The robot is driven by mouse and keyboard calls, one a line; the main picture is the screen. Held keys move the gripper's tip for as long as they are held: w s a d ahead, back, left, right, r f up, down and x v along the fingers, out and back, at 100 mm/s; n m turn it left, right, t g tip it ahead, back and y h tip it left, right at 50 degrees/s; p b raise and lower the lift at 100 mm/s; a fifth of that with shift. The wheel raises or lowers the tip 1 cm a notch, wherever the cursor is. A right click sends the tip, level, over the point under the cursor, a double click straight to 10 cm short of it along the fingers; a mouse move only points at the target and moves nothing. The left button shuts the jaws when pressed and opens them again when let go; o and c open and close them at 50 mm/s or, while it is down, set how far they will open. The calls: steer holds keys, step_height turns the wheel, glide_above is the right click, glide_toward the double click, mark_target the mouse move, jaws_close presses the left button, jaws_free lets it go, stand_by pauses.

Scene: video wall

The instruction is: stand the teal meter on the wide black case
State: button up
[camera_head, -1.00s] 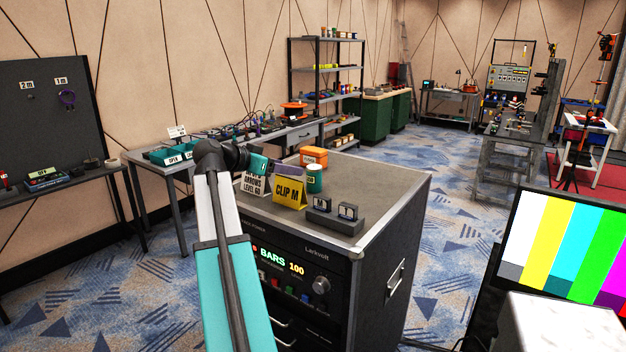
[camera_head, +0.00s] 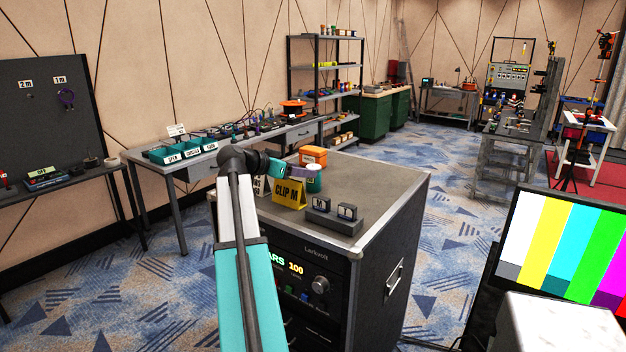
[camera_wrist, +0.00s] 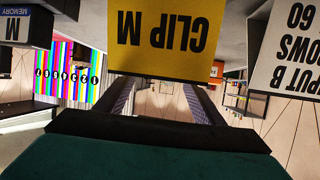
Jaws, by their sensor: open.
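I cannot make out with certainty which thing is the teal meter. A wide black case (camera_head: 392,200) with a grey top stands in the middle of the head view. My gripper (camera_head: 298,173) is above its top, behind the yellow CLIP M card (camera_head: 289,194) and close to a teal pot (camera_head: 313,184). In the wrist view my gripper (camera_wrist: 160,102) shows two fingers apart with nothing between them. The upside-down CLIP M card (camera_wrist: 165,35) hangs across the top of that view and hides part of the space beyond the fingers.
An orange box (camera_head: 313,155) and a dark block with two small cards (camera_head: 335,217) also stand on the case. A white card (camera_wrist: 283,60) is right in the wrist view. A colour-bar monitor (camera_head: 565,240) is at right. Teal trays (camera_head: 190,153) lie on the left bench.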

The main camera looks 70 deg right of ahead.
steer(key=shift+p+x, duration=0.6)
steer(key=shift+x, duration=1.75)
steer(key=shift+w+f, duration=0.1)
steer(key=c, duration=1.3)
steer(key=shift+r+b, duration=0.75)
steer(key=shift+r, duration=4.3)
